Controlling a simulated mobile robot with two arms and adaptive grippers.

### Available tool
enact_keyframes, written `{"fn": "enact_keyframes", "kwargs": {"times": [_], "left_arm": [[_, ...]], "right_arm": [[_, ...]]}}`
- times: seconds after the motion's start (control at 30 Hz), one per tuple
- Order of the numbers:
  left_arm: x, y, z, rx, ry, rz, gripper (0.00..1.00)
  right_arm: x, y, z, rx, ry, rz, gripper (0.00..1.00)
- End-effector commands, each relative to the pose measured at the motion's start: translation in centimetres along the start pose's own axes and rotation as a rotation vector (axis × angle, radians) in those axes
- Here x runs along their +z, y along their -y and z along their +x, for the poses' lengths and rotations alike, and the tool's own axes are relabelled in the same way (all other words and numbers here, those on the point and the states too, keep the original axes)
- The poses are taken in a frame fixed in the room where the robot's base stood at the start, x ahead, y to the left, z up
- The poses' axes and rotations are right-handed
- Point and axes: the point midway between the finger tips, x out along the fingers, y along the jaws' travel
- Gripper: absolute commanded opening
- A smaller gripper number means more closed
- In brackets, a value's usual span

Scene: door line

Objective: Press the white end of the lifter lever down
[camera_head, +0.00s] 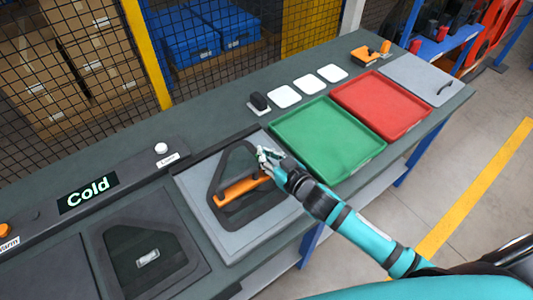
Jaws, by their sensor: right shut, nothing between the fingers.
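An orange lever (241,189) lies across a dark, window-like door frame (226,170) set on a light grey panel (204,219) in the middle of the bench. My right gripper (264,157) is shut and empty, over the right end of this lever, its arm coming in from the lower right. The gripper covers that end, so I cannot make out the lever's white end or tell whether the fingers touch it. My left gripper is not in view.
A green tray (318,184) and a red tray (420,121) lie right of my gripper. Several white squares (309,84) sit behind them. At left are a "Cold" display (88,192), a white knob (160,148) and another dark door panel (112,240). Mesh fencing stands behind the bench.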

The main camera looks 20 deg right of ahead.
Motion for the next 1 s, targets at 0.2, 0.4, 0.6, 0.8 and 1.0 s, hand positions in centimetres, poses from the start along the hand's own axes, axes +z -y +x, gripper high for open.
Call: {"fn": "enact_keyframes", "kwargs": {"times": [0.2,0.4,0.6,0.8,1.0], "left_arm": [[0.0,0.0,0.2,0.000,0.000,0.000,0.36],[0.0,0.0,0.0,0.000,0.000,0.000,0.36],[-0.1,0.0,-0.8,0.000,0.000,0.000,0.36],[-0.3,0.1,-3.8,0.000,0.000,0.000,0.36],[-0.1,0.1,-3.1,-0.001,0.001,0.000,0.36]], "right_arm": [[0.7,0.0,0.5,0.001,0.002,0.005,0.00],[0.8,0.0,0.7,0.001,0.000,0.001,0.00],[-0.1,-0.2,0.6,0.001,0.000,0.000,0.00],[-3.2,-0.7,0.7,0.003,-0.003,0.001,0.00],[-3.8,-0.8,-1.9,0.001,0.001,0.000,0.00]]}}
